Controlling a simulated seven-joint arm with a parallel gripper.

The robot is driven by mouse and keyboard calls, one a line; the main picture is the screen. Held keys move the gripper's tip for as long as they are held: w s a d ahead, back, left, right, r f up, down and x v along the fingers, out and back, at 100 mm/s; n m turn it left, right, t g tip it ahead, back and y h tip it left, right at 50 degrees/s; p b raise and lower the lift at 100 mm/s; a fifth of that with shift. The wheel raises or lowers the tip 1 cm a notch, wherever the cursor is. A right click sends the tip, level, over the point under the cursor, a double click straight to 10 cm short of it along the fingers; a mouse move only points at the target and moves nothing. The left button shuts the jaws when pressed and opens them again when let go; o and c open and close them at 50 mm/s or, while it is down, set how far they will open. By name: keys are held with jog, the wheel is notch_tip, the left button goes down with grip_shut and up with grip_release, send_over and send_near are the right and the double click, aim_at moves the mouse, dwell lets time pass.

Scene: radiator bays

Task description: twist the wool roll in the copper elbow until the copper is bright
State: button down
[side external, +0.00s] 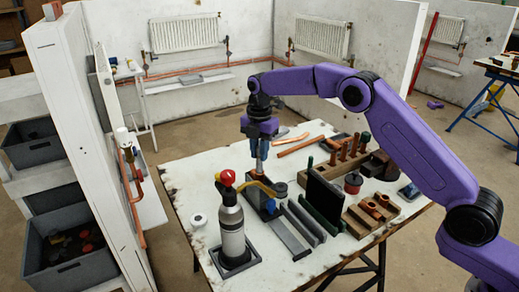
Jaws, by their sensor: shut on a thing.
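My purple gripper (259,158) points straight down over the left-middle of the workbench. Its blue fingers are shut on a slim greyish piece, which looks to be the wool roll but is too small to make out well. The piece stands upright above a dark holder (255,201) on the bench. I cannot make out the copper elbow under my gripper, or whether the roll is inside it. Several copper fittings (372,207) sit in a wooden block at the right of the bench.
A gas bottle with a red top (231,222) stands in front, left of my gripper. Dark bars, an upright dark panel (322,195), a red tin (353,183) and a wooden rack crowd the right. Copper pipes (300,145) lie behind. The bench's left side (188,185) is mostly clear.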

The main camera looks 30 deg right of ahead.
jog(key=shift+f, duration=0.1)
jog(key=shift+f, duration=0.7)
jog(key=shift+r+n, duration=0.1)
jog(key=shift+n, duration=0.2)
jog(key=n, duration=0.4)
jog(key=shift+r+n, duration=0.35)
jog(key=shift+n, duration=0.05)
jog(key=m, duration=0.6)
jog(key=shift+f, duration=0.25)
jog(key=m, duration=0.5)
jog(key=shift+f, duration=0.15)
jog(key=n, duration=0.4)
jog(key=shift+n, duration=0.3)
jog(key=n, duration=0.5)
jog(key=shift+r+n, duration=0.3)
jog(key=shift+r, duration=0.1)
jog(key=shift+f+m, duration=0.15)
jog(key=shift+m, duration=1)
jog(key=shift+f+m, duration=0.15)
jog(key=shift+m, duration=1)
